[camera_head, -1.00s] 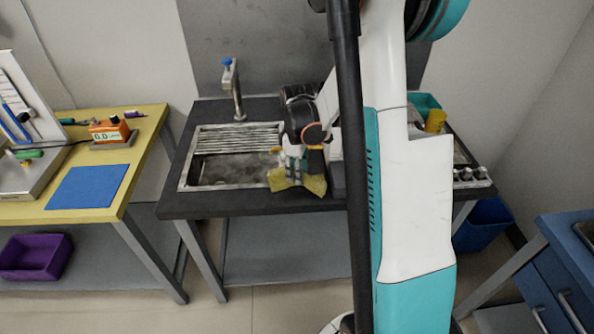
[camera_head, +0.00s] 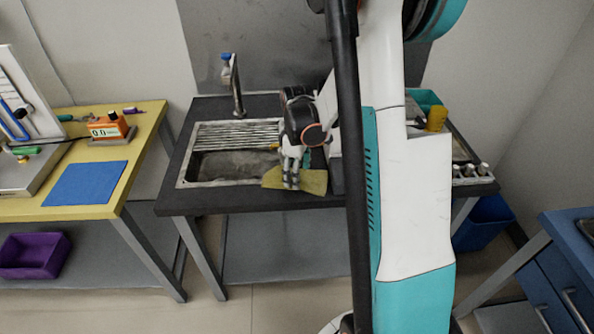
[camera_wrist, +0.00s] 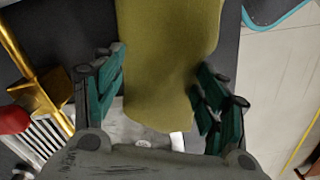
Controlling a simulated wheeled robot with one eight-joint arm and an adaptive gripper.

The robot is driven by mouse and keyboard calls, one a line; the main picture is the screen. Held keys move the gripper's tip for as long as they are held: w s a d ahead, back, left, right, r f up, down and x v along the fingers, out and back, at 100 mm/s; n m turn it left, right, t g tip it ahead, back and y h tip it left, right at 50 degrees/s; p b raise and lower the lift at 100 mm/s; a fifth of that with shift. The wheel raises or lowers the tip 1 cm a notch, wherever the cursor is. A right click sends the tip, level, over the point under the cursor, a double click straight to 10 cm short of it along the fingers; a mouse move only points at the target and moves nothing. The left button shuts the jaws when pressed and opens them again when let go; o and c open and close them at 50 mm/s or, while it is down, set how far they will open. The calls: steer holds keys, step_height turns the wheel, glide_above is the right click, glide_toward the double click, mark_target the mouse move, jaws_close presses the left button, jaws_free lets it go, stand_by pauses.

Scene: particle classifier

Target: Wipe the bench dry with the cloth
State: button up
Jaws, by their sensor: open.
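The olive-yellow cloth (camera_head: 315,182) lies spread on the dark bench (camera_head: 240,203), by the front right corner of the sink. My gripper (camera_head: 290,184) is right at the cloth, pointing down. In the wrist view, my gripper (camera_wrist: 160,75) is open, with its green-padded fingers apart on either side of the cloth (camera_wrist: 168,50). The cloth shows between and beyond the fingers; I cannot tell whether a finger touches it. No water can be made out on the bench. My arm hides part of the bench right of the cloth.
The metal sink (camera_head: 225,168) with a ribbed drainer is left of my gripper, and a tall tap (camera_head: 236,90) stands behind it. A brass fitting (camera_wrist: 38,92) with a red end is close to the left finger. A yellow cup (camera_head: 436,118) stands at the bench's right.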

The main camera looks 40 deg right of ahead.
steer(key=shift+f, duration=0.35)
steer(key=shift+c, duration=0.4)
steer(key=shift+s, duration=0.1)
jaws_close()
steer(key=shift+r, duration=0.4)
steer(key=shift+f, duration=0.1)
steer(key=shift+p, duration=0.4)
